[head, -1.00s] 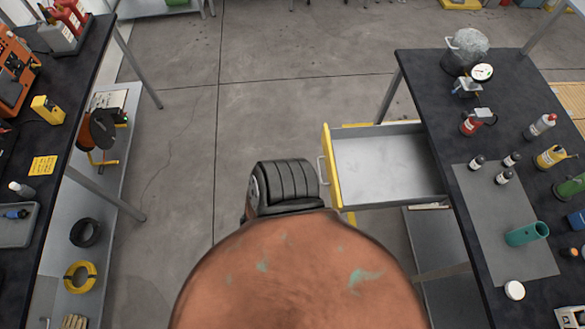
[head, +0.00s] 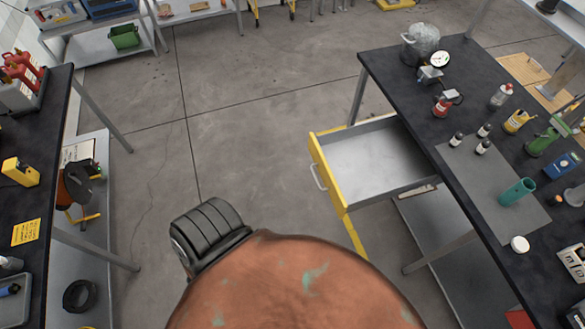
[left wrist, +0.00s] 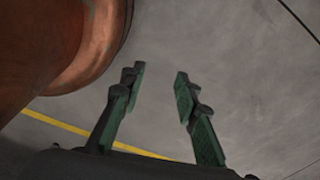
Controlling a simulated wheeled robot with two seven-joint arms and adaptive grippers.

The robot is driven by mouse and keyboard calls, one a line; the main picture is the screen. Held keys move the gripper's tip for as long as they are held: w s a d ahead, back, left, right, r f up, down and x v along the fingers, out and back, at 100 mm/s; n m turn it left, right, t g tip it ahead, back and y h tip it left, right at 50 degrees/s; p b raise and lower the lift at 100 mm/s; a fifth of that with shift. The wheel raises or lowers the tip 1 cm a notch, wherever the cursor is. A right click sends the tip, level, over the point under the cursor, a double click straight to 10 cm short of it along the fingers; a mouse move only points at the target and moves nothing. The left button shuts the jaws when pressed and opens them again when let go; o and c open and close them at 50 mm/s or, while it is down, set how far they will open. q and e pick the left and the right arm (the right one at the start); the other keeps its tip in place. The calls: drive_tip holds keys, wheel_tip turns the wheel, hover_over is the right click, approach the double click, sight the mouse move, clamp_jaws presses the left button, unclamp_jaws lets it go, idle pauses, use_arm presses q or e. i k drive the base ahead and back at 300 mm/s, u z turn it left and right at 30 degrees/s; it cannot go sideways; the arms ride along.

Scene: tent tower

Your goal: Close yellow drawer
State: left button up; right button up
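The yellow drawer (head: 331,175) is pulled well out of the left side of the right-hand dark workbench (head: 452,205). It has a yellow front, a grey metal inside that looks empty, and a pale handle (head: 318,177) on the front. A second yellow front shows partly below it. My left gripper (left wrist: 159,82) shows in the left wrist view, its two green-padded fingers apart with nothing between them, over bare grey floor. Neither gripper shows in the head view. Where the left gripper lies relative to the drawer cannot be told.
Bottles and tools stand on the right workbench, with a grey pot (head: 421,45) at its far end. Another dark bench (head: 55,120) with a lower shelf stands at the left. The concrete floor (head: 235,110) between them is clear. A yellow floor line (left wrist: 80,128) shows in the left wrist view.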

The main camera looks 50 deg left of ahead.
sight(360, 166)
drive_tip(key=u, duration=1.3)
drive_tip(key=i, duration=0.5)
